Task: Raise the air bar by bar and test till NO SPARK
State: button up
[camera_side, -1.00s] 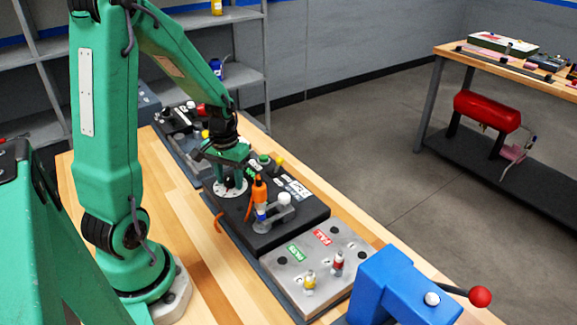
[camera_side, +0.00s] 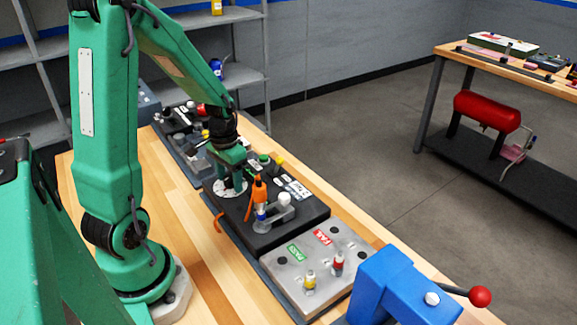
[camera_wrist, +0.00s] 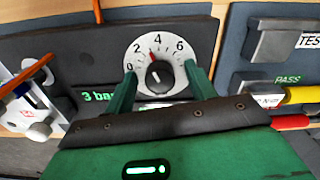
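The air dial (camera_wrist: 165,82) is a round white disc numbered 0 to 6 with a dark knob at its centre. Its red pointer stands between 2 and 4. A green readout (camera_wrist: 98,97) beside it begins "3 ba"; my finger hides the rest. My gripper (camera_wrist: 164,74) is open, with one green finger on each side of the knob; I cannot tell if they touch it. The dial also shows in the side view (camera_side: 222,190) under the gripper. A plug with an orange cap (camera_side: 259,191) stands on the black tester (camera_side: 305,221). The TEST label (camera_wrist: 308,41) is beside a grey switch cover (camera_wrist: 275,41).
A grey plate (camera_side: 283,285) with green and red labels holds a yellow-banded plug (camera_side: 309,281) and a red-banded plug (camera_side: 338,263). A blue vise (camera_side: 400,290) with a red-knobbed lever stands in front. The wooden bench left of the tester is mostly clear.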

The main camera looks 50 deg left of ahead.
aim_at(231, 178)
jog(key=shift+o, duration=0.7)
jog(key=shift+r, duration=2.5)
jog(key=shift+d+r, duration=0.1)
jog(key=shift+d+r, duration=0.2)
jog(key=shift+r, duration=0.05)
jog(key=s+d+r+m+t, duration=0.1)
jog(key=s+d+r+t, duration=0.1)
jog(key=d+r, duration=0.4)
jog(key=s+d+r+m+t, duration=0.1)
jog(key=s+d+r+t, duration=0.2)
jog(key=d+r, duration=0.4)
jog(key=shift+s+d+r+t, duration=0.2)
jog(key=shift+s+d+t, duration=0.15)
jog(key=shift+d, duration=1.1)
jog(key=shift+c, duration=0.4)
